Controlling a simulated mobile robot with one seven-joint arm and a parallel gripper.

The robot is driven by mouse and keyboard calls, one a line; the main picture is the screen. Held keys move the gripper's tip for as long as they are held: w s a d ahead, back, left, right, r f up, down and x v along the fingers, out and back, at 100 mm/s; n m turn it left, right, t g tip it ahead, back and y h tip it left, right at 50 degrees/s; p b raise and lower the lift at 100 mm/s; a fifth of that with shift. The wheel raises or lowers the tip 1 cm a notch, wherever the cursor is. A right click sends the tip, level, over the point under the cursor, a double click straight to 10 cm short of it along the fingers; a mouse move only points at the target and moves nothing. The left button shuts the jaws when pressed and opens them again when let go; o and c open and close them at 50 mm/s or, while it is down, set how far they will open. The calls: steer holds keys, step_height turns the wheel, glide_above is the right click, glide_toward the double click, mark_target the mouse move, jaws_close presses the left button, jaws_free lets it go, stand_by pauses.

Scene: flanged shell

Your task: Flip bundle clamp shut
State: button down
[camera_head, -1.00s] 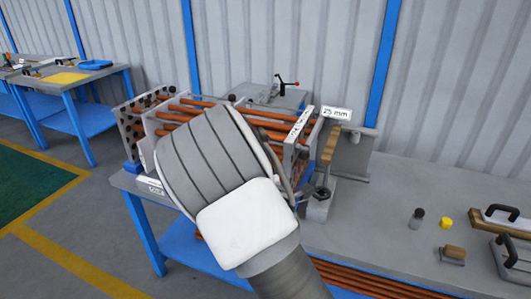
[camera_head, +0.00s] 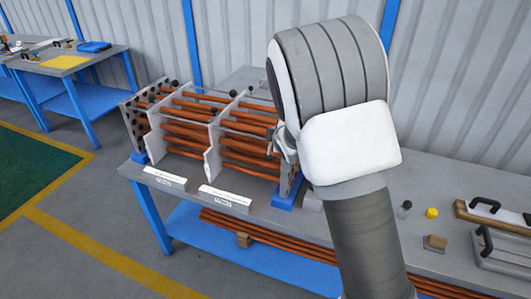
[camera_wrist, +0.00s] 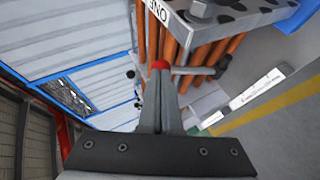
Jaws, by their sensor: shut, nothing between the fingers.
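My gripper (camera_wrist: 161,82) is shut and empty. In the head view its metal parts (camera_head: 284,143) show beside the right end of the bundle of copper tubes (camera_head: 190,131), partly hidden by my arm. The tubes (camera_wrist: 189,45) and a holed end plate (camera_wrist: 232,17) lie just beyond. The clamp is not clear in the head view.
Grey plates (camera_head: 213,150) hold the tubes on a blue-legged bench. White labelled strips (camera_head: 225,198) lie at its front edge. A yellow cap (camera_head: 431,212), a small block (camera_head: 435,243) and black-handled pieces (camera_head: 497,250) stand to the right.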

steer(key=shift+w+d+f, duration=0.2)
steer(key=shift+w+d, duration=0.1)
steer(key=shift+w, duration=0.45)
stand_by(0.3)
steer(key=shift+d+r, duration=0.1)
steer(key=shift+r, duration=0.05)
